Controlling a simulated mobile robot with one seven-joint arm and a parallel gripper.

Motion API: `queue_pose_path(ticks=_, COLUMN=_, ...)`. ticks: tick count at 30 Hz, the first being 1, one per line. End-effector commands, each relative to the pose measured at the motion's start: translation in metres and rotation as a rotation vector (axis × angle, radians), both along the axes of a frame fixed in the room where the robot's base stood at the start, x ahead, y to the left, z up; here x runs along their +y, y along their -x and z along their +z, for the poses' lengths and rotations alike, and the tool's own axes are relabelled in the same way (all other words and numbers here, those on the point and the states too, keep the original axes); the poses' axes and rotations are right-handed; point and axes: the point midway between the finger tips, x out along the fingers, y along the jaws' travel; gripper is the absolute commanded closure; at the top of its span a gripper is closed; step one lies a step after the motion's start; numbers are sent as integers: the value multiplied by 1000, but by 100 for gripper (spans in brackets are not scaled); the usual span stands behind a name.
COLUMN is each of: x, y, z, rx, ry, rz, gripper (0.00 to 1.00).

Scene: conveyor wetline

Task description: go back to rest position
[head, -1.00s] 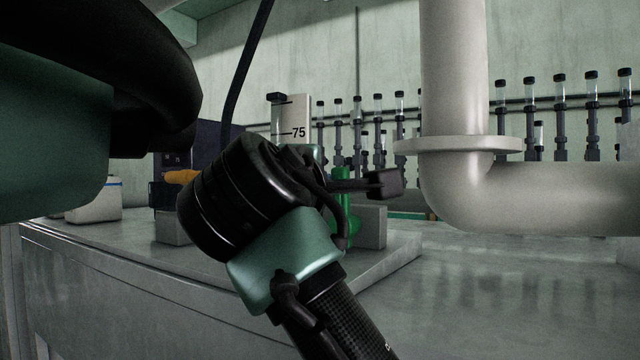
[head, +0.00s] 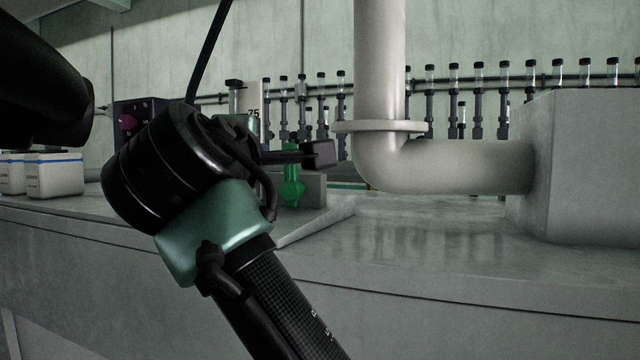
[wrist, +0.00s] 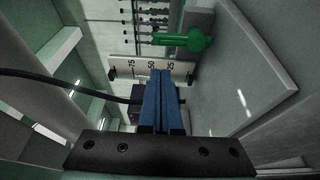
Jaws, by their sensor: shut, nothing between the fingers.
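My gripper (wrist: 161,78) shows in the wrist view as two blue fingers pressed together, shut with nothing between them. In the head view my wrist and forearm fill the lower left and hide the fingers. In the wrist view the fingers point toward a white scale plate (wrist: 150,68) marked 75, 50 and 25. A green valve-like part (wrist: 190,41) is just above and right of the fingertips there. In the head view the green part (head: 292,188) stands behind my wrist, and the scale plate (head: 252,102) is partly hidden.
A thick pale pipe (head: 380,70) bends right into a large grey block (head: 590,165). Several capped tubes (head: 478,100) line the back wall. White containers (head: 55,174) and a dark box with a pink knob (head: 135,118) are at left. The front right counter (head: 430,265) is clear.

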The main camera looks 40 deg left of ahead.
Motion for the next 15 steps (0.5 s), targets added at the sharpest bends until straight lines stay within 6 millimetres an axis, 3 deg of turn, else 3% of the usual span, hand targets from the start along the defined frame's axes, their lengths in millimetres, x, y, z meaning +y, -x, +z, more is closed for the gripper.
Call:
queue_pose_path(ticks=7, x=0, y=0, z=0, rx=1, ry=1, rz=0, gripper=100)
queue_pose_path(ticks=10, x=-9, y=0, z=-1, rx=19, ry=-87, rz=17, gripper=100)
queue_pose_path(ticks=13, x=-33, y=1, z=1, rx=50, ry=-280, rz=50, gripper=100)
queue_pose_path(ticks=15, x=-63, y=1, z=4, rx=73, ry=-466, rz=73, gripper=100)
